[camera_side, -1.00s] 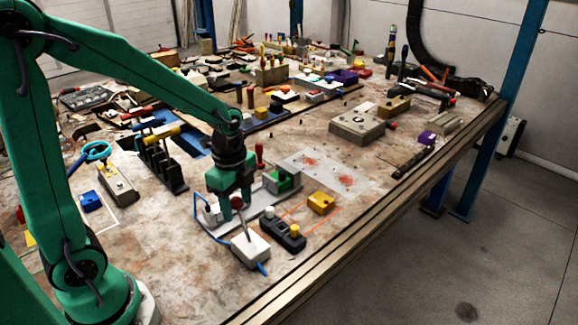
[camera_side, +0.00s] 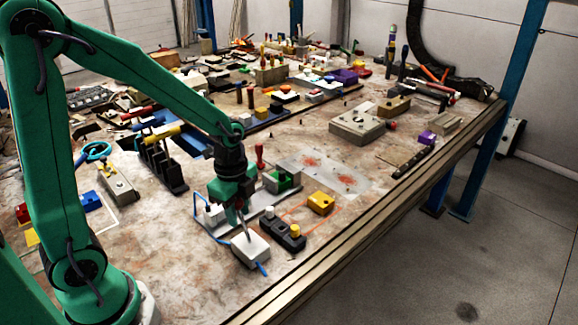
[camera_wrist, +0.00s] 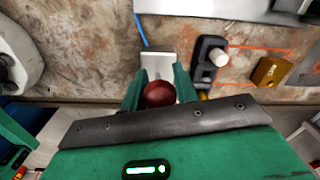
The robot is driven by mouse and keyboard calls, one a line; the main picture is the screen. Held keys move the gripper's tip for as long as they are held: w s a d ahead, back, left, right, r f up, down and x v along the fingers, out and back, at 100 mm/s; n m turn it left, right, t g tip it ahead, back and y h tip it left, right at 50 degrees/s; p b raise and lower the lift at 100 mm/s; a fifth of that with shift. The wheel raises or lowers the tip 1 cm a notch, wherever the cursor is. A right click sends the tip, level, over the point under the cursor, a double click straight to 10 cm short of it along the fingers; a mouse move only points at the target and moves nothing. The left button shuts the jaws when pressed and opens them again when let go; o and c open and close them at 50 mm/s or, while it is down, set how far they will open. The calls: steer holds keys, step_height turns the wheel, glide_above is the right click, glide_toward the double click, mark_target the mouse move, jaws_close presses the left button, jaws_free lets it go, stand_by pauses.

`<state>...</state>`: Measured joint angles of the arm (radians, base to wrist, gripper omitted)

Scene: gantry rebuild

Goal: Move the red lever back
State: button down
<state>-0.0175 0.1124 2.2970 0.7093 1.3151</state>
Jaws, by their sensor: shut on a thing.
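The lever is a thin metal rod (camera_side: 246,229) standing on a small white box (camera_side: 252,249) in the side view, leaning a little to the left. Its dark red ball knob (camera_wrist: 158,94) shows in the wrist view between my two green fingers. My gripper (camera_side: 239,212) is shut on the knob just above the white box; the wrist view shows the gripper too (camera_wrist: 160,80). The white box also shows beyond the fingertips in the wrist view (camera_wrist: 156,59). In the side view the fingers mostly hide the knob.
A black block with pale and yellow knobs (camera_side: 282,235) stands close right of the box. A yellow block (camera_side: 321,203) lies beyond it. A clamp with a green block (camera_side: 281,181) and red handle (camera_side: 260,156) stands behind. A blue cable (camera_side: 262,269) runs from the box.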

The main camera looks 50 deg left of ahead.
steer(key=shift+d+r, duration=0.1)
steer(key=shift+d, duration=0.05)
steer(key=shift+d+r, duration=0.25)
steer(key=shift+d, duration=0.75)
steer(key=shift+s+d, duration=0.1)
steer(key=shift+d, duration=1.25)
steer(key=shift+s+a+f, duration=0.1)
steer(key=shift+f, duration=0.05)
steer(key=c, duration=1.1)
jaws_free()
steer(key=shift+r, duration=0.25)
